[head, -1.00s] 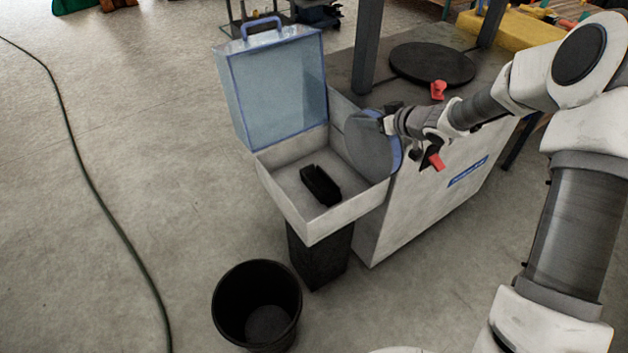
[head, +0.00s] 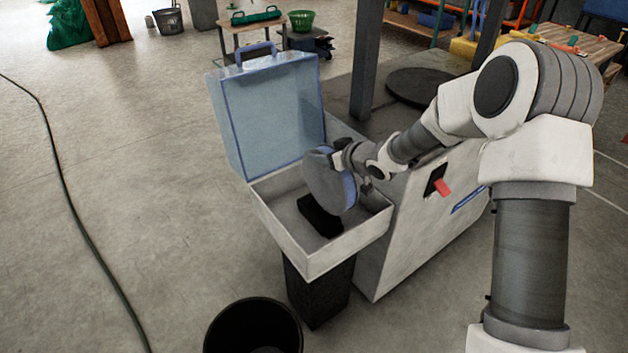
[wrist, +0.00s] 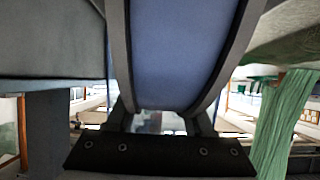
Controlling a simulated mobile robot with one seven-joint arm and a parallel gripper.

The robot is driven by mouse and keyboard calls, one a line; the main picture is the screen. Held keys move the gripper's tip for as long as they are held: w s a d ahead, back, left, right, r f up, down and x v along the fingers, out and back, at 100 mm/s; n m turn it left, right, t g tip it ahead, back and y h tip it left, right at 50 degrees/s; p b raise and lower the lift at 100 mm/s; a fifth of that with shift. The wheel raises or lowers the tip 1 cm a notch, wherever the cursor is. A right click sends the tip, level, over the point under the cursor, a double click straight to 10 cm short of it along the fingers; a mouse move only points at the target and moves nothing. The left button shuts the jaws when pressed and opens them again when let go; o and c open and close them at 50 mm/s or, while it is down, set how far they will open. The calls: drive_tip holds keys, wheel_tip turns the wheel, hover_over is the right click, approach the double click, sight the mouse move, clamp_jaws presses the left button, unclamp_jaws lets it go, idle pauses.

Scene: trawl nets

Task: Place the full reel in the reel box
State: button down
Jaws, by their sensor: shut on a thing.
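The reel (head: 322,182), a grey disc with a blue rim, stands roughly on edge in my gripper (head: 344,158). It is over the right part of the open reel box (head: 345,252), close above a black block (head: 316,216) on the box floor. I cannot tell whether the reel touches the block. The box's clear, blue-edged lid (head: 270,115) stands raised at the back. In the wrist view the reel's blue rim (wrist: 180,50) fills the space between my fingers, which are shut on it.
The box sits on a dark post (head: 320,292) beside a grey cabinet (head: 420,205) with a red switch (head: 442,186). A black bin (head: 252,325) stands in front. Floor to the left is clear except for a cable (head: 75,215).

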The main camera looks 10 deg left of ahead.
sight(339, 175)
drive_tip(key=shift+s+a+f+b, duration=0.1)
drive_tip(key=shift+a+f+b, duration=0.35)
drive_tip(key=shift+f, duration=0.4)
drive_tip(key=shift+s+a+f+b, duration=0.1)
drive_tip(key=shift+a+f+b, duration=0.3)
drive_tip(key=shift+f, duration=0.45)
drive_tip(key=shift+a+f+b, duration=0.4)
drive_tip(key=shift+f+b, duration=0.05)
drive_tip(key=shift+f, duration=0.4)
drive_tip(key=shift+f, duration=0.2)
drive_tip(key=shift+c, duration=1.4)
unclamp_jaws()
drive_tip(key=shift+s+f, duration=0.1)
drive_tip(key=shift+r, duration=0.3)
drive_tip(key=p+v, duration=0.3)
drive_tip(key=v, duration=0.9)
drive_tip(key=shift+d+f, duration=0.15)
